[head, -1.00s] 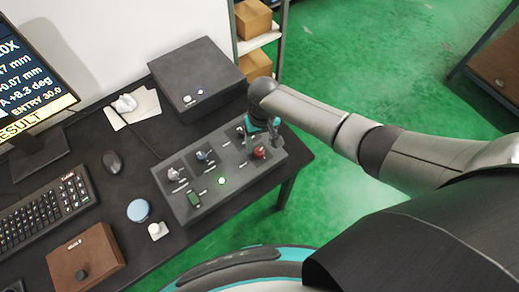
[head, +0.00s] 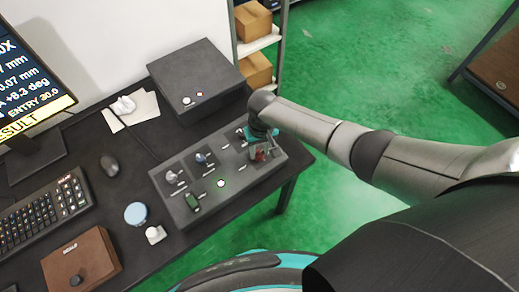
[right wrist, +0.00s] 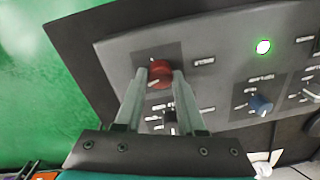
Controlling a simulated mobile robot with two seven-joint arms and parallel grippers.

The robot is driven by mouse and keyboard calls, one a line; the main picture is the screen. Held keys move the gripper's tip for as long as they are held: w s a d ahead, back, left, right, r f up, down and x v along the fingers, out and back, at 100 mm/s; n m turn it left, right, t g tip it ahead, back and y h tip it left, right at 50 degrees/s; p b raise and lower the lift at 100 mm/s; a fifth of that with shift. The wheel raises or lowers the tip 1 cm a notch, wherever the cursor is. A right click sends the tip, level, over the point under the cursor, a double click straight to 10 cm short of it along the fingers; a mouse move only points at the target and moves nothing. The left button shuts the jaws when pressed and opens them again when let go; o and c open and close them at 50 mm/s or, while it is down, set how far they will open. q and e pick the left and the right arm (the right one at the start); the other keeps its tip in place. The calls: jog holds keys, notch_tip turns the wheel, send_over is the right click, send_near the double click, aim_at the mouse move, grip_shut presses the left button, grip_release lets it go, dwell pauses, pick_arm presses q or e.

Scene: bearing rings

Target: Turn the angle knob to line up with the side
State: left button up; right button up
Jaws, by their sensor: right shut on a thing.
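A grey control panel (head: 228,188) with several small knobs lies on the dark desk. Its red knob (right wrist: 160,75) is near the panel's corner in the right wrist view, and also shows in the head view (head: 260,155). My right gripper (right wrist: 159,73) is shut on the red knob, one finger on each side. In the head view my right gripper (head: 258,146) partly covers this end of the panel. A black knob (right wrist: 170,117) shows between the fingers, and a blue knob (right wrist: 261,104) is to the right. The knob labels are too small to read. My left gripper is out of view.
The monitor (head: 30,72) shows "A +8.3 deg" and "ENTRY 30.0". A dark box (head: 197,80) stands behind the panel. A keyboard (head: 42,212), a mouse (head: 110,165) and a brown box (head: 95,250) are to the left. A lit button (head: 221,183) is on the panel.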

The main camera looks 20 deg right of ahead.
grip_shut()
dwell(0.3)
jog(key=n+p, duration=0.1)
jog(key=n, duration=0.2)
jog(key=shift+n, duration=0.4)
jog(key=n, duration=0.4)
jog(key=shift+n, duration=0.3)
jog(key=o, duration=0.6)
grip_release()
